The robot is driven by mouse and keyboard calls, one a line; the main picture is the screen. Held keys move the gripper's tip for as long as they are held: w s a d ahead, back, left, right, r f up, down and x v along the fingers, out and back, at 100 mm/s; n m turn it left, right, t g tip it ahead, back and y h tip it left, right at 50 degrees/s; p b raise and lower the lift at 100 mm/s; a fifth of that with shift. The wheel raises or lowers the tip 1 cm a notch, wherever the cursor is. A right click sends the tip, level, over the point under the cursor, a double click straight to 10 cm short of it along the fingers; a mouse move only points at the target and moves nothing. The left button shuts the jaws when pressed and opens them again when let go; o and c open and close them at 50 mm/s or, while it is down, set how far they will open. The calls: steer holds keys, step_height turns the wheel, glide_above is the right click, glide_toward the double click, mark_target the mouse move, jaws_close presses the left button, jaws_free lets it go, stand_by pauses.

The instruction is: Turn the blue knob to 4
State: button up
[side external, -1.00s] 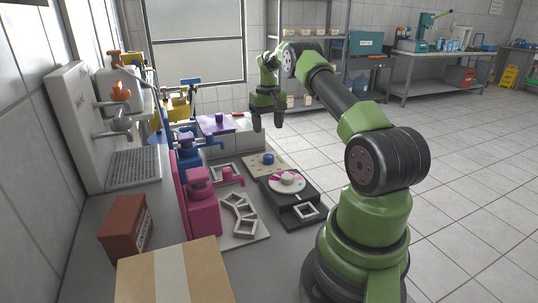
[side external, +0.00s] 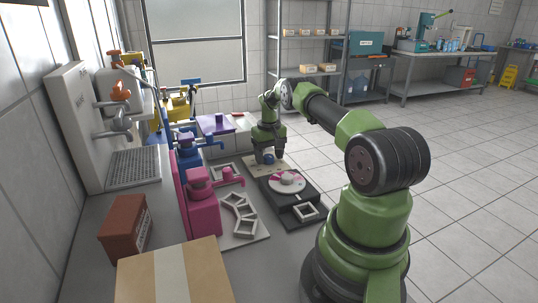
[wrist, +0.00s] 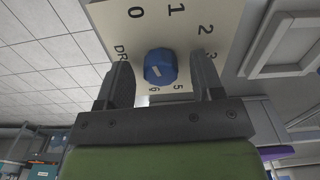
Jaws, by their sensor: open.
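The blue knob (wrist: 160,67) sits on a cream dial plate (wrist: 187,20) in the wrist view, with a small pale mark on its face. The plate shows 0, 1, 2, 3, 5 and 6 and part of a word. My right finger covers the place between 3 and 5, so 4 is hidden. My gripper (wrist: 161,60) is open with a finger on either side of the knob; I cannot tell whether they touch it.
A black unit (side external: 275,203) with a round white and pink dial stands just in front of the plate. Pink (side external: 203,205) and blue (side external: 188,157) tap-like fixtures stand to the left. A purple-topped box (side external: 214,124) is behind. The floor to the right is open.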

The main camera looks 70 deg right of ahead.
steer(key=c, duration=0.9)
